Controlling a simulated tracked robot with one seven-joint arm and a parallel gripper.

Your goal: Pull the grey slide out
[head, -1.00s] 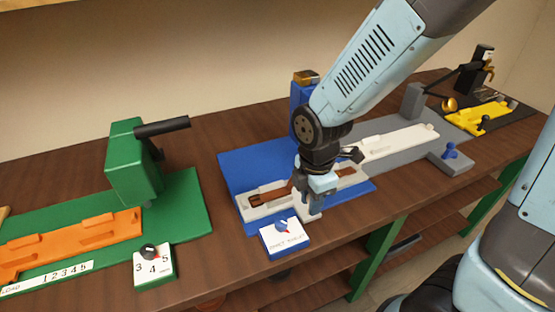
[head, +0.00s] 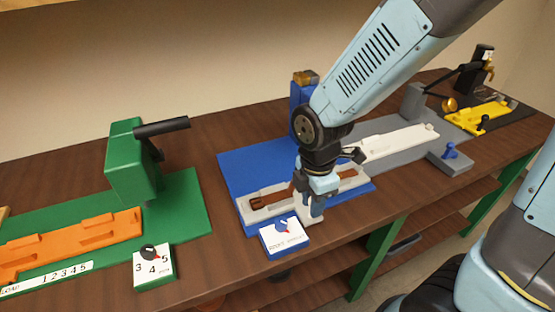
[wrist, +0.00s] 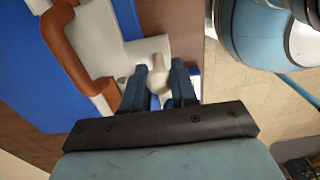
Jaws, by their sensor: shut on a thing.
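The light grey slide (head: 262,211) lies in the blue fixture (head: 233,172) at the middle of the bench. A brown part (head: 272,200) lies on it and also shows in the wrist view (wrist: 75,55). My gripper (head: 312,212) is at the slide's front side, by the bench edge. In the wrist view, my gripper (wrist: 160,80) is shut on a pale rounded knob (wrist: 158,75), one finger on each side. The knob meets the pale grey body of the slide (wrist: 105,30). In the head view my fingers and wrist hide the knob and part of the slide.
A white-faced dial box (head: 284,238) stands just left of my gripper. A green station (head: 185,205) with an orange part is at left. A grey station (head: 450,162) with a long white part and a yellow part (head: 478,118) are at right.

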